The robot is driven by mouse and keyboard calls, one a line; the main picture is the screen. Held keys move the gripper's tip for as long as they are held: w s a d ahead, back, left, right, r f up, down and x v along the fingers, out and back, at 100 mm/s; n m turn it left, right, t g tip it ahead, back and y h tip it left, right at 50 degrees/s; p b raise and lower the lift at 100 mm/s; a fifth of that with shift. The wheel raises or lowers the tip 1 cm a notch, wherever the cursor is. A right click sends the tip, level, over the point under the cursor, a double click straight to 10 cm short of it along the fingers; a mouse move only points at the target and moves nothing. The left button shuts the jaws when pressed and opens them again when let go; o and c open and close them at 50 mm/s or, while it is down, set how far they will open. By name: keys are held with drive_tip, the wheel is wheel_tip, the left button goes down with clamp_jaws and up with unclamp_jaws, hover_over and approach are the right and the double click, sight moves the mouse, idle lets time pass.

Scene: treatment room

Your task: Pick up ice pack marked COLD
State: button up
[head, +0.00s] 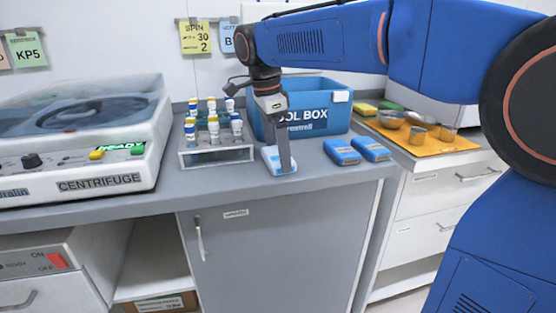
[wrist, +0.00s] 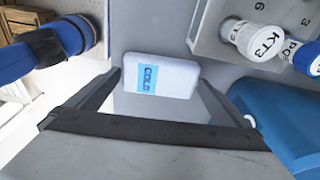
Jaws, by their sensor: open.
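The ice pack marked COLD is a white slab with a light blue label; it lies on the grey counter in the wrist view (wrist: 178,76). In the head view the ice pack (head: 270,160) is partly hidden behind my gripper's finger. My gripper (head: 284,165) points down over it, in front of the blue box. In the wrist view my gripper (wrist: 157,85) is open, with one finger on each side of the ice pack. I cannot tell whether the fingers touch it.
A rack of capped tubes (head: 215,154) stands just left of the pack. The blue cool box (head: 318,98) is behind it. Two blue packs (head: 342,152) (head: 371,150) lie to the right. A centrifuge (head: 80,140) fills the left. An orange tray (head: 447,145) holds bowls at right.

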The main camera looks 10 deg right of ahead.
drive_tip(key=shift+f, duration=0.15)
drive_tip(key=c, duration=0.9)
